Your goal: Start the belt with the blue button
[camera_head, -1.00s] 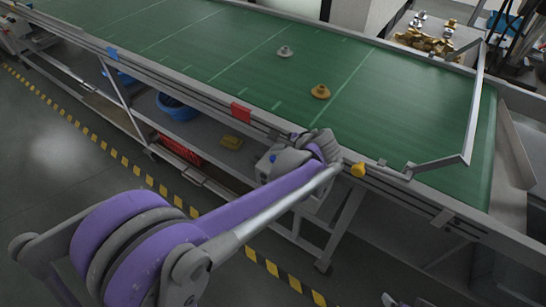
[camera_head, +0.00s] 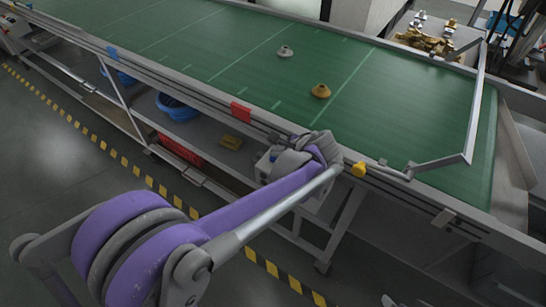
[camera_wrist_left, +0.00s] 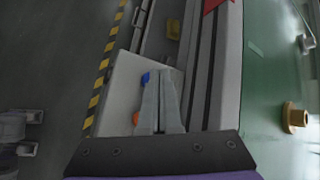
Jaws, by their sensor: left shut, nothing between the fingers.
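The blue button (camera_wrist_left: 146,78) sits on a pale control box (camera_wrist_left: 122,88) in the left wrist view, with an orange-red button (camera_wrist_left: 136,118) nearer to the wrist. My left gripper (camera_wrist_left: 170,74) is shut and empty. Its fingertips appear just beside the blue button in that view; I cannot tell whether they touch it. In the head view the control box (camera_head: 264,167) hangs at the belt's near side, and my left wrist covers part of it. The green belt (camera_head: 420,110) carries a grey part (camera_head: 285,51) and a brass part (camera_head: 321,90). My right gripper is not in view.
A metal guide rail (camera_head: 474,105) crosses the belt's right end. A yellow knob (camera_head: 358,169) and a red tag (camera_head: 241,111) are on the near edge. Blue bins (camera_head: 178,107) and a yellow item (camera_head: 231,142) are on the shelf below.

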